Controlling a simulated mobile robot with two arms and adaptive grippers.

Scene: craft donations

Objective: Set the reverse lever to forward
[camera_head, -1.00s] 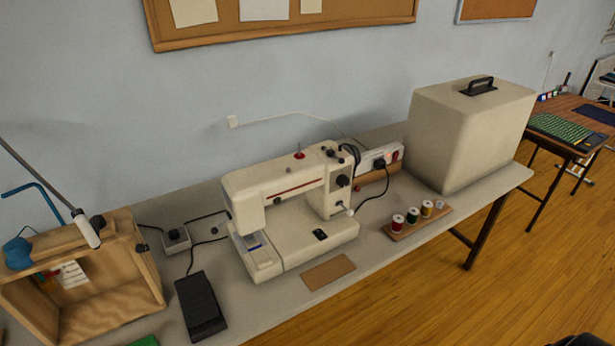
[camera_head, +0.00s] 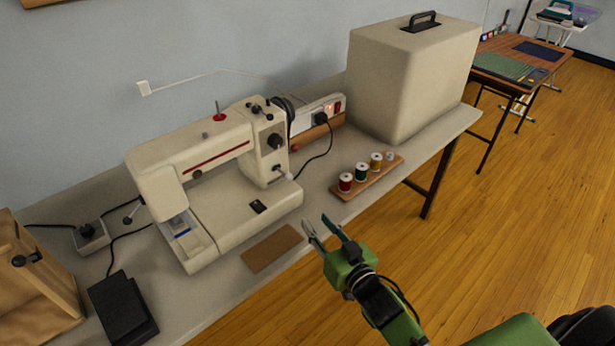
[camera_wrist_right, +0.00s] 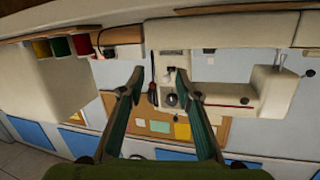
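The cream sewing machine (camera_head: 225,185) stands on the table in the head view. Its reverse lever (camera_head: 284,173) appears to be the small pale-tipped lever low on the right column, below the dark dial (camera_head: 275,142); its setting is too small to tell. My green right gripper (camera_head: 318,222) is open and empty, in front of the table edge, to the lower right of the lever and apart from it. In the right wrist view the scene is upside down; the open fingers (camera_wrist_right: 158,76) frame the machine's column end and its dial (camera_wrist_right: 171,99). My left gripper is out of view.
A rack of thread spools (camera_head: 368,177) lies right of the machine, with a large cream cover (camera_head: 410,85) behind. A power cord (camera_head: 320,155) runs beside the column. A brown pad (camera_head: 271,247) and black pedal (camera_head: 122,308) lie in front and left.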

